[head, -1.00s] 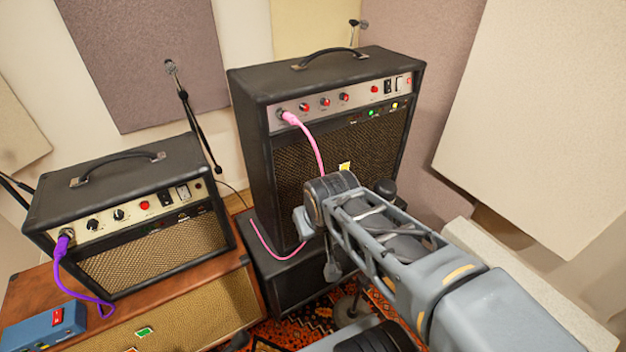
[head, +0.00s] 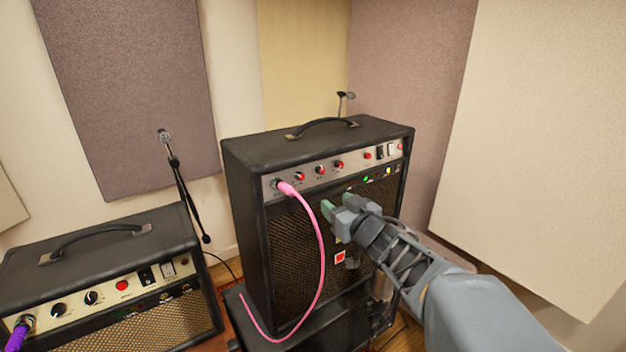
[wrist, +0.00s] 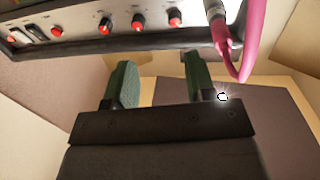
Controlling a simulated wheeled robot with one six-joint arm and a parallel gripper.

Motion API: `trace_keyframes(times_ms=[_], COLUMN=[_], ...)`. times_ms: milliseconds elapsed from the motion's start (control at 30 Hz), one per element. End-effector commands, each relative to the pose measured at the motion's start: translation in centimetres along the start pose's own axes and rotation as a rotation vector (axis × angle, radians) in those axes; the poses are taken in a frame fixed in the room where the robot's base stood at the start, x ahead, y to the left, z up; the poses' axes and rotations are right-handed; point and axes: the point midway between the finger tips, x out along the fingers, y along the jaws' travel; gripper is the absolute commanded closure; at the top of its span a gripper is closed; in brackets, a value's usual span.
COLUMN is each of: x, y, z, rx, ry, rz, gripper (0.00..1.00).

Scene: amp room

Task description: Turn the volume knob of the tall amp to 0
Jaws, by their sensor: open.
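The tall amp (head: 247,215) stands at the centre of the head view, dark with a silver control strip. Three red-capped knobs sit in a row on the strip: a left one (head: 299,176), a middle one (head: 320,169) and a right one (head: 339,165). Their labels and settings are too small to read, so I cannot tell which is volume. My gripper (head: 338,208) is open and empty in front of the grille, below the knobs. In the wrist view, its green fingers (wrist: 160,80) are apart, and the knobs (wrist: 138,22) show above them, clear of the fingers.
A pink cable (head: 318,245) plugs into the strip left of the knobs and hangs close to my gripper. Red buttons and switches (head: 380,152) lie to the right. A smaller amp (head: 100,240) with a purple cable (head: 17,337) stands at left. A microphone stand (head: 178,185) is between them.

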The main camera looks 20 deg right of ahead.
Motion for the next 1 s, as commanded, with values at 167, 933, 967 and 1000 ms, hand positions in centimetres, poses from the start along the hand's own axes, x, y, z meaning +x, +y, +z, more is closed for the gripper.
trace_keyframes(times_ms=[167,933,967,1000], x=[0.3,12.3,12.6,12.8], y=[-1.3,-2.1,-2.1,-2.1], z=[-1.1,-1.8,-1.9,-1.9], rx=[0.055,0.069,0.069,0.069], ry=[0.058,0.057,0.057,0.057], rz=[-0.075,-0.072,-0.072,-0.072], gripper=[0.5,0.5,0.5,0.5])
